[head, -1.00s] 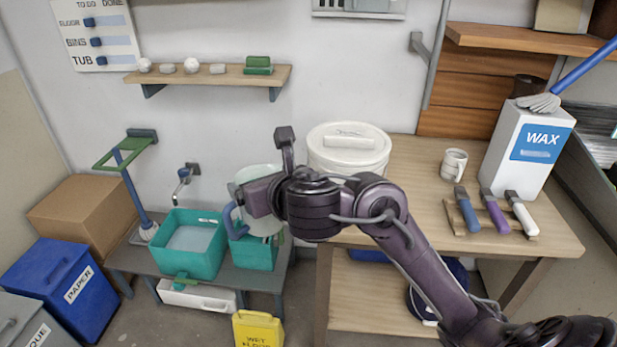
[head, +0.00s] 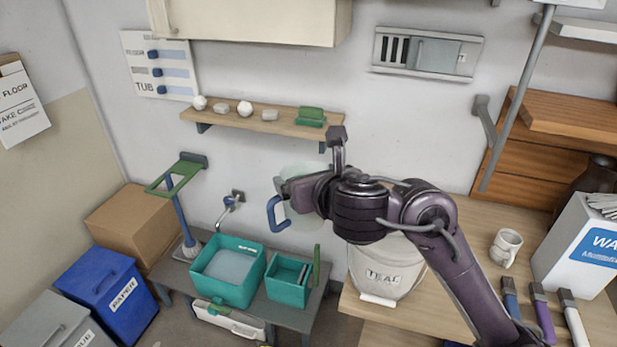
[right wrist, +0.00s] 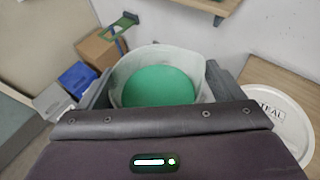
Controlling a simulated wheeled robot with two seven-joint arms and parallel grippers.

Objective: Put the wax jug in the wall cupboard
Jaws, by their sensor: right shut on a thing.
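A pale, see-through jug (head: 303,207) with a blue handle (head: 274,213) is held in the air above the teal tubs. My right gripper (head: 309,192) is shut on it, and the forearm hides part of it. In the right wrist view the jug (right wrist: 118,75) sits upright between the fingers, with a round green surface inside. The cream wall cupboard (head: 255,22) is at the top of the head view, above and left of the jug. Only its lower part shows; I cannot tell whether its door is open. My left gripper is out of view.
A wooden shelf (head: 240,117) with small pale lumps and green blocks lies between jug and cupboard. Below are a teal basin (head: 222,285) and teal tub (head: 285,292). A lidded white bucket (head: 380,268), mug (head: 505,247) and WAX box (head: 572,250) stand on the right table.

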